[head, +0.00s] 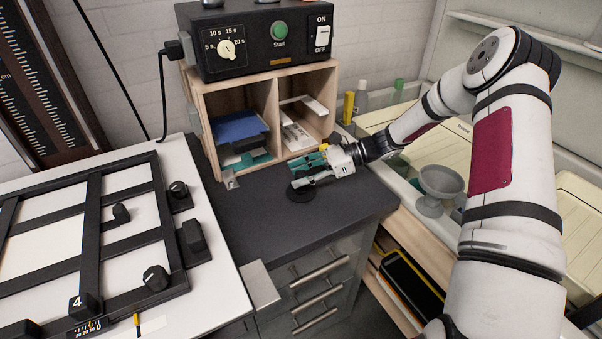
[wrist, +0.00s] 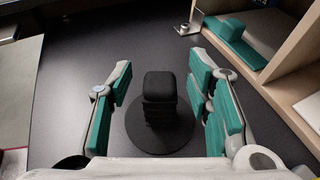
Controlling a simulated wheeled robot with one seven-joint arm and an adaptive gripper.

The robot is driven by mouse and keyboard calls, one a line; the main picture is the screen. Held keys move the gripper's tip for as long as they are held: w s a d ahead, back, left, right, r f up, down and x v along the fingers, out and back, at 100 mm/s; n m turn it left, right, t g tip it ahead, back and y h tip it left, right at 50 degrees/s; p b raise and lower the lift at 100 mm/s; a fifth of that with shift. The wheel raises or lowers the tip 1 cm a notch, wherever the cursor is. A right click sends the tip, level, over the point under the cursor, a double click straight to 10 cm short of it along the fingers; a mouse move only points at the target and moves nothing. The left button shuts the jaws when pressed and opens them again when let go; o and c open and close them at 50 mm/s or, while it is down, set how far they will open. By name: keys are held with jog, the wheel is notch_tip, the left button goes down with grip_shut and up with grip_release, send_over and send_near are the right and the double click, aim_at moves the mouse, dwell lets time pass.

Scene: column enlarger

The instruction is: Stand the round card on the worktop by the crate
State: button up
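The round card (head: 301,192) looks like a flat black disc on the dark worktop (head: 262,222), in front of the wooden crate (head: 271,85). In the wrist view the disc (wrist: 177,138) lies flat, with a black block-shaped grip (wrist: 159,88) rising from its middle. My gripper (head: 297,172) is over the disc, low above the worktop. In the wrist view its teal-padded fingers (wrist: 160,84) are apart on either side of the black grip, with a visible gap on each side.
The crate has two compartments with blue, teal and white items inside; a black timer box (head: 262,45) stands on top. A small metal bracket (head: 230,181) sits by its front left corner. A grey goblet-like cup (head: 436,188) is at the right. The worktop's front is clear.

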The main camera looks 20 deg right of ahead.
jog(key=shift+d, duration=0.1)
dwell(0.4)
jog(key=shift+v, duration=3.9)
jog(key=v, duration=1.2)
jog(key=shift+s, duration=0.15)
